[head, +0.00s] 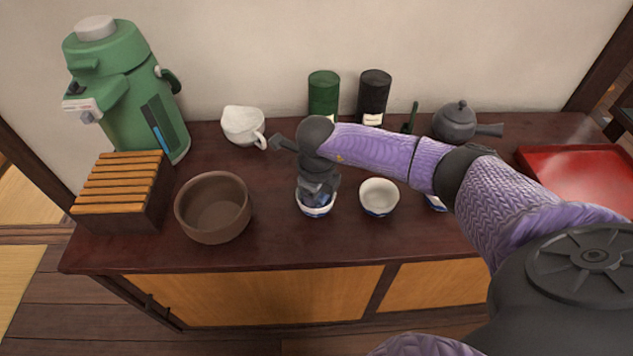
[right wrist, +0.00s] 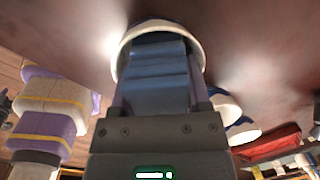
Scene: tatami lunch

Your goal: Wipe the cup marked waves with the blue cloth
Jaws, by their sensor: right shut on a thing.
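My right gripper (head: 318,187) points down into the leftmost of the small white and blue cups (head: 316,212). It is shut on the blue cloth (right wrist: 153,75), which sits inside the cup's mouth; the cup's pale rim (right wrist: 203,55) curves around it in the right wrist view. A second white and blue cup (head: 379,197) stands upright to the right, empty. A third cup (head: 437,203) is mostly hidden behind my right arm. The cup markings are too small or hidden to tell which has waves. My left gripper is out of view.
A brown bowl (head: 213,208) and a slatted wooden box (head: 120,190) stand left. A white pitcher (head: 242,125), green canister (head: 323,93), black canister (head: 374,95) and dark teapot (head: 455,122) line the back. A green dispenser (head: 125,90) and red tray (head: 580,175) flank the cabinet top.

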